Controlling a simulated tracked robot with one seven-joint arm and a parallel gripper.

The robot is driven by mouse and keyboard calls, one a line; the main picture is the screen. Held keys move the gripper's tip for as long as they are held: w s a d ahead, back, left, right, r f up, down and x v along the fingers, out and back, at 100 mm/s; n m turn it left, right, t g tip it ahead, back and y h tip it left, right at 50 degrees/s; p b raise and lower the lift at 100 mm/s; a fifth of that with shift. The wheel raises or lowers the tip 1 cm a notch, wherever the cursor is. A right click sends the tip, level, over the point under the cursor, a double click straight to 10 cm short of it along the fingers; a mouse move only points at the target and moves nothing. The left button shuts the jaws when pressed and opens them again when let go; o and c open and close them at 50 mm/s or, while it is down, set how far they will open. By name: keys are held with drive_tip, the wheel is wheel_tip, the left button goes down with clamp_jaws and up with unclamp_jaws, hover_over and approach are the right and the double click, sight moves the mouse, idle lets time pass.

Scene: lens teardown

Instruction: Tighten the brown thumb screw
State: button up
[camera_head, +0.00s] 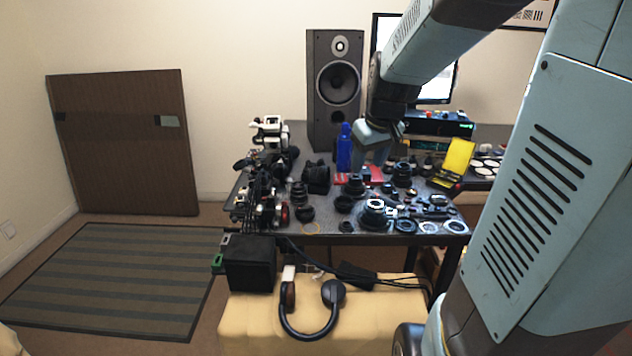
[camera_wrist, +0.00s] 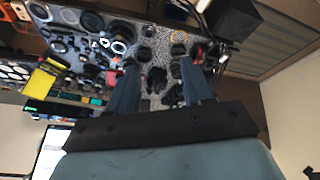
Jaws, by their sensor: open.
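I cannot pick out the brown thumb screw in either view; the small parts on the table are too small and blurred to tell. My gripper (camera_wrist: 160,66) is open, with its two blue-grey fingers spread apart and nothing seen between them. In the head view it hangs over the middle of the dark table (camera_head: 330,228), and its fingertips are hard to make out there. Several black lens parts lie on the table, among them a lens piece with a bright ring (camera_head: 375,206) near the front edge.
A blue bottle (camera_head: 344,150) and a tall speaker (camera_head: 334,88) stand behind the parts. A yellow case (camera_head: 457,160) stands open at the right. Black and white equipment (camera_head: 265,180) crowds the left end. Headphones (camera_head: 310,331) lie on a yellow bench in front.

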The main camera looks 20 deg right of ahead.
drive_tip(key=w+d+f, duration=0.7)
drive_tip(key=w+d, duration=0.1)
drive_tip(key=y, duration=0.1)
approach(381, 212)
drive_tip(key=shift+n, duration=0.4)
drive_tip(key=x, duration=0.8)
drive_tip(key=shift+s+a, duration=0.1)
drive_tip(key=shift+a, duration=0.1)
clamp_jaws()
drive_tip(key=shift+d, duration=0.1)
